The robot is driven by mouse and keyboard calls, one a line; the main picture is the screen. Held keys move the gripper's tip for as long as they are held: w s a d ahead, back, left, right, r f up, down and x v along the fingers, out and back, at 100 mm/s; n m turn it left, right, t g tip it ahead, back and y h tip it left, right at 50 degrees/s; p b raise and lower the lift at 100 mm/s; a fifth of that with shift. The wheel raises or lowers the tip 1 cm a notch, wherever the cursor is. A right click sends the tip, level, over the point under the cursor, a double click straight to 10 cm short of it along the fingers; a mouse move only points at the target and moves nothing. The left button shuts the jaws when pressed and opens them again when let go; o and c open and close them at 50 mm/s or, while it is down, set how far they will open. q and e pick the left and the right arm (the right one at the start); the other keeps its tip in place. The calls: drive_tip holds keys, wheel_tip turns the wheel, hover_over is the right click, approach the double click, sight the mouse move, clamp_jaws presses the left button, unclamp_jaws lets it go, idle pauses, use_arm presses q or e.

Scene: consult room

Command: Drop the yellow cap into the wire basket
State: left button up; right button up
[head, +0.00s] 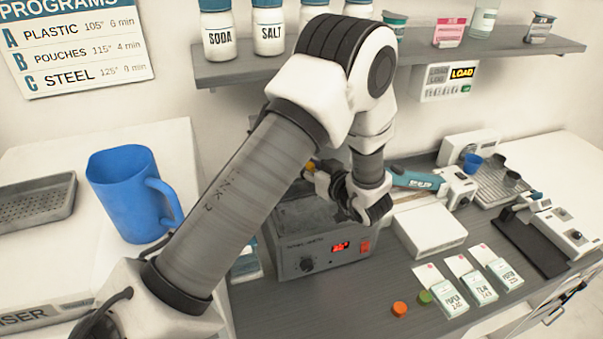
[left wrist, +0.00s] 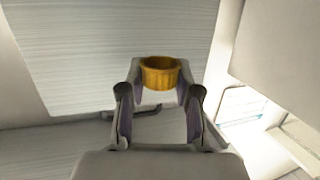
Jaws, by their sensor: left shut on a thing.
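The yellow cap (left wrist: 160,78) shows between the fingertips of my left gripper (left wrist: 160,95) in the left wrist view, its open side facing up. In the head view only a small bit of the cap (head: 311,165) shows at the tips of my left gripper (head: 313,176). The gripper is shut on it, near and above the back of a grey bench unit (head: 289,264) with a red display. I cannot make out the wire basket; my arm and gripper cover part of that area. My right gripper is not in view.
An orange cap (head: 400,309) and a green cap (head: 424,297) lie on the grey counter (head: 352,305) by several labelled packets. A white box (head: 429,230) stands right of the unit. A blue jug (head: 128,195) stands at left. A shelf (head: 420,52) with jars hangs above.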

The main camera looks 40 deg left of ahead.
use_arm(q)
drive_tip(key=f+b, duration=0.1)
drive_tip(key=d+f+b, duration=0.1)
drive_tip(key=f+b, duration=0.2)
drive_tip(key=f, duration=0.1)
drive_tip(key=shift+s+d+f+b, duration=0.1)
drive_tip(key=shift+s+d+b, duration=0.1)
drive_tip(key=shift+d+b, duration=0.15)
drive_tip(key=o, duration=1)
drive_tip(key=shift+w, duration=0.15)
drive_tip(key=shift+c, duration=0.2)
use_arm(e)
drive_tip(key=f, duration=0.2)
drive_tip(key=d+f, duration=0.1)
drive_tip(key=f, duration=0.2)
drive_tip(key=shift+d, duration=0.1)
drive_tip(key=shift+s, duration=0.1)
use_arm(q)
drive_tip(key=v, duration=0.7)
drive_tip(key=shift+d, duration=0.35)
drive_tip(key=shift+a, duration=0.2)
